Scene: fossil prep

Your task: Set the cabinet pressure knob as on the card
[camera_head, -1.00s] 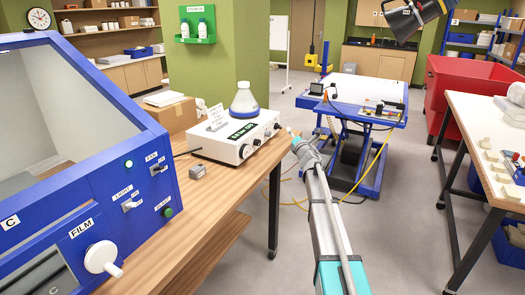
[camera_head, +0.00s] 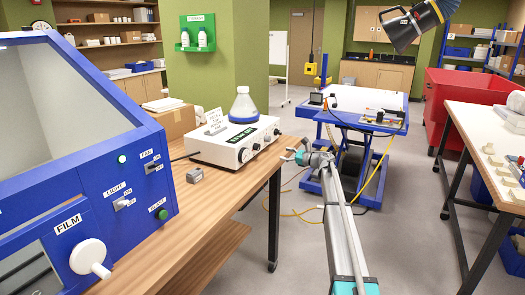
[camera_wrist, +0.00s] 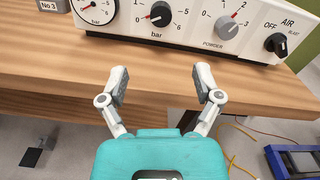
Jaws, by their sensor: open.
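The white control unit (camera_head: 225,148) stands on the wooden bench, with a small white card (camera_head: 215,119) upright on top; its writing is too small to read. In the wrist view its front (camera_wrist: 190,22) shows a bar gauge (camera_wrist: 97,8), a black knob marked bar (camera_wrist: 161,13), a grey powder knob (camera_wrist: 227,27) and a black air knob (camera_wrist: 275,42). The bar scale shows 0 at left and 6 at right; I cannot read its setting surely. My gripper (camera_head: 292,155) is open and empty, in front of the unit and apart from it; its spread fingers (camera_wrist: 160,86) show in the wrist view.
The blue cabinet (camera_head: 110,160) with switches and a film knob stands at left on the bench (camera_head: 225,195).

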